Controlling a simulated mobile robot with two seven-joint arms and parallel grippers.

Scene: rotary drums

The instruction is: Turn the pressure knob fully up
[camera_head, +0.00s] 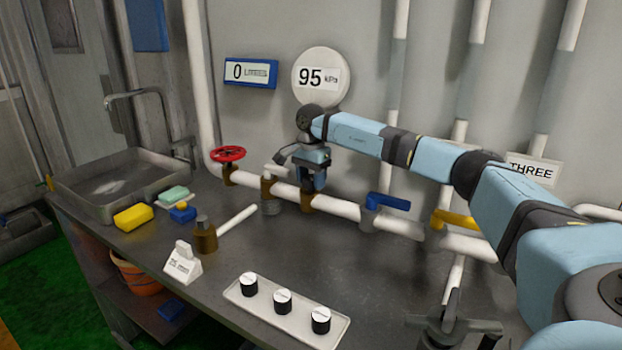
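A white panel (258,306) on the bench's front part carries three black knobs with pale tops: a left one (249,284), a middle one (282,301) and a right one (320,320). I cannot read which is the pressure knob. A round white gauge (334,60) on the wall reads 95 kPa. My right arm reaches in from the right. My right gripper (310,180) points down at the white pipe, behind the panel and apart from these knobs. Its fingertips are too small and dark to tell open or shut.
Along the pipe (345,209) sit a red handwheel (228,154), a blue lever (388,202) and a yellow lever (455,219). The bench between panel and pipe is mostly clear.

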